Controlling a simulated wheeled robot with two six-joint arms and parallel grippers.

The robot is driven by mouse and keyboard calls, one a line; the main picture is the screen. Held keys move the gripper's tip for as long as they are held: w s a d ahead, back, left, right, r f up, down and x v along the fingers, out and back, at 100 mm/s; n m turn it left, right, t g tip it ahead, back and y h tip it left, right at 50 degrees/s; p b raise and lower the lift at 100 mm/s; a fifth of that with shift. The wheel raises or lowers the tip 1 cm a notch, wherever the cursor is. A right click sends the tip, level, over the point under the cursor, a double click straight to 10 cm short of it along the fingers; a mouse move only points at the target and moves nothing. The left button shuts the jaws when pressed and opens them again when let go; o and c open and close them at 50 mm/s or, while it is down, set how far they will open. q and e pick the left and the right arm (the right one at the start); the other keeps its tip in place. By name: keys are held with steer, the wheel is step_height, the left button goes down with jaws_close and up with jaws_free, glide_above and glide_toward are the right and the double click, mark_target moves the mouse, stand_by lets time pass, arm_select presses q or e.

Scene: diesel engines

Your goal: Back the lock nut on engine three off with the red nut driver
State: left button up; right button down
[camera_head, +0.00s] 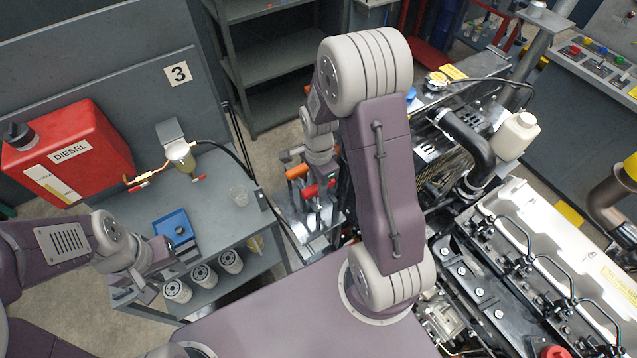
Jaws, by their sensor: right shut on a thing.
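My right gripper (322,178) points down over a small tool stand (321,222) left of the engine. It is shut, apparently on the red handle (318,190) of the nut driver; the fingertips are small and partly hidden by my own wrist. An orange-handled tool (297,172) stands just left of it. The engine (470,270) fills the right side, partly covered by my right arm. I cannot make out the lock nut. My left gripper (163,272) is open and empty at the front left of the grey bench, near the blue box.
Several filters (203,275) stand below. Grey shelves (268,70) stand at the back.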

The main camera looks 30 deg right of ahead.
step_height(320, 180, up, 14)
steer(key=p, duration=1.1)
steer(key=shift+f, duration=0.3)
